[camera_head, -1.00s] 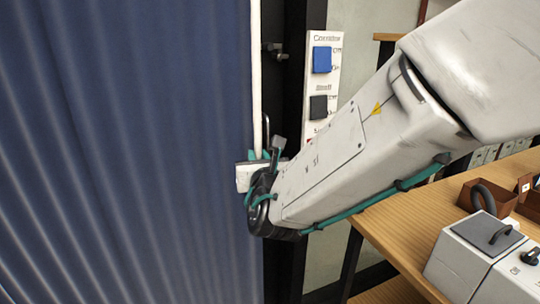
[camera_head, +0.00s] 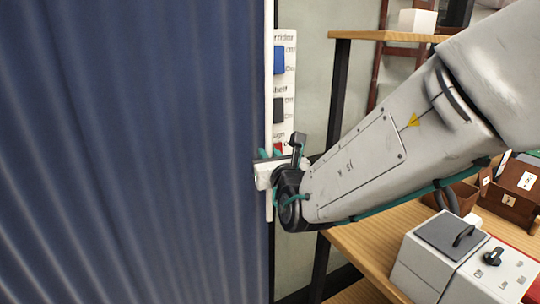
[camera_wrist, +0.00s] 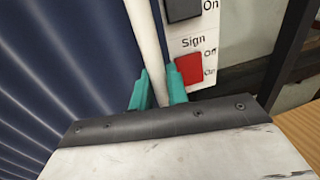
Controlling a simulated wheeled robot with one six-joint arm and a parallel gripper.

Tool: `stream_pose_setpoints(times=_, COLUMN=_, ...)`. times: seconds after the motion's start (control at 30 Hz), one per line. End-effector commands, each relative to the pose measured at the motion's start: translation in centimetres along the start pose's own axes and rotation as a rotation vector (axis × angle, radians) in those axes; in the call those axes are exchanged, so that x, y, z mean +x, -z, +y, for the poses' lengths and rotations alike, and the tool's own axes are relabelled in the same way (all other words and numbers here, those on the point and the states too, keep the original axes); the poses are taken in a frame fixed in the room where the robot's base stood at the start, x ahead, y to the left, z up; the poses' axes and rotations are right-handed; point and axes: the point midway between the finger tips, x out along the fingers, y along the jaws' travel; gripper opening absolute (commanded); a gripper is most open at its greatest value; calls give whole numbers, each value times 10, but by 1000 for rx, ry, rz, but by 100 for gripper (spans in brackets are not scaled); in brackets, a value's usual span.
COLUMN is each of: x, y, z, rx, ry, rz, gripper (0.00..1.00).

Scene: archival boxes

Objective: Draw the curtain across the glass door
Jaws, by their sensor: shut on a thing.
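The blue pleated curtain (camera_head: 130,150) fills the left half of the head view, and no glass shows there. A white vertical rod (camera_head: 268,110) runs along its right edge. My gripper (camera_head: 268,158) is shut on this rod, with the teal fingers around it. The wrist view shows the rod (camera_wrist: 147,45) between the teal fingertips (camera_wrist: 160,88), with the curtain (camera_wrist: 70,60) to its left. The glass door cannot be made out behind the curtain.
A white switch panel (camera_head: 290,50) with blue, dark and red switches is on the wall just right of the rod. A wooden table (camera_head: 360,250) at lower right holds a grey-and-white control box (camera_head: 450,255) and brown boxes (camera_head: 515,190). A wooden shelf (camera_head: 385,36) stands behind.

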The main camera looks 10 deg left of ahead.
Motion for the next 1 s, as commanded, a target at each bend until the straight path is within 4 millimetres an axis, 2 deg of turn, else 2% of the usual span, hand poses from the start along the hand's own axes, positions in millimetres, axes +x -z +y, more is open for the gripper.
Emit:
stream_pose_setpoints(times=0.03, x=3, y=-7, z=-3, rx=3, ry=7, rz=-15, gripper=0)
stream_pose_setpoints(times=0.13, x=3, y=-7, z=-4, rx=3, ry=9, rz=-15, gripper=0)
stream_pose_setpoints(times=0.17, x=3, y=-7, z=-4, rx=3, ry=10, rz=-15, gripper=24)
stream_pose_setpoints(times=0.2, x=2, y=-6, z=-4, rx=3, ry=10, rz=-14, gripper=34)
stream_pose_setpoints(times=0.57, x=-4, y=-4, z=-3, rx=2, ry=6, rz=-7, gripper=34)
stream_pose_setpoints(times=0.9, x=-58, y=-4, z=-2, rx=2, ry=6, rz=-9, gripper=34)
stream_pose_setpoints(times=1.0, x=-70, y=-4, z=-2, rx=2, ry=7, rz=-10, gripper=34)
